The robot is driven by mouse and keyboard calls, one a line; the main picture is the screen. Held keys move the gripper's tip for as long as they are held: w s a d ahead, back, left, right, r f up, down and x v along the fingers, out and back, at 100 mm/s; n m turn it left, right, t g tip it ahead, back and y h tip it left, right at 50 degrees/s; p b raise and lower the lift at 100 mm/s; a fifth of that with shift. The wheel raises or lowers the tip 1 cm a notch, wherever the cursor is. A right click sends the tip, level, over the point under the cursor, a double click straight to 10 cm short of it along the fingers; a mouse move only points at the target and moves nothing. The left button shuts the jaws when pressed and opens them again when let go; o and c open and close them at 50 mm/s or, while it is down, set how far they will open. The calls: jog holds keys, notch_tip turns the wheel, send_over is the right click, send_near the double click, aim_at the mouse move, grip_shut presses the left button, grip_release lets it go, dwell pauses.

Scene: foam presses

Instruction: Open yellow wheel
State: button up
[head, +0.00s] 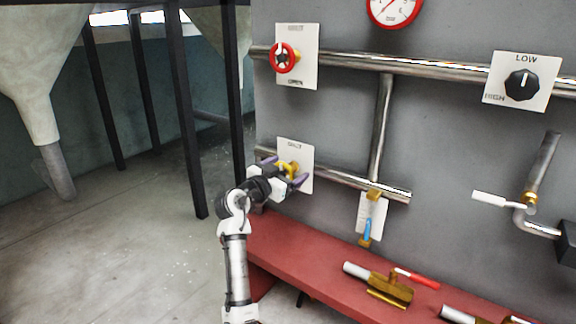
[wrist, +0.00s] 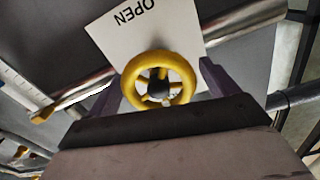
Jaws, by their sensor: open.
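The yellow wheel (head: 287,169) sits in front of a white plate (head: 307,152) on the lower pipe in the head view, partly hidden by my gripper. In the wrist view the yellow wheel (wrist: 158,80) shows whole, with a dark hub, below the word OPEN on the white plate (wrist: 140,30). My gripper (head: 283,172) is at the wheel, its purple fingers apart. In the wrist view the fingers of my gripper (wrist: 160,83) stand on either side of the wheel. I cannot tell whether they touch its rim.
A red wheel (head: 285,57) is on the plate above, with a gauge (head: 394,8) and a black LOW/HIGH knob (head: 521,85) to the right. A blue-handled valve (head: 366,231) hangs right of my gripper. A red bench (head: 330,262) runs below. Open floor lies left.

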jog(key=shift+w+d, duration=0.25)
jog(key=shift+w, duration=0.15)
jog(key=c, duration=1)
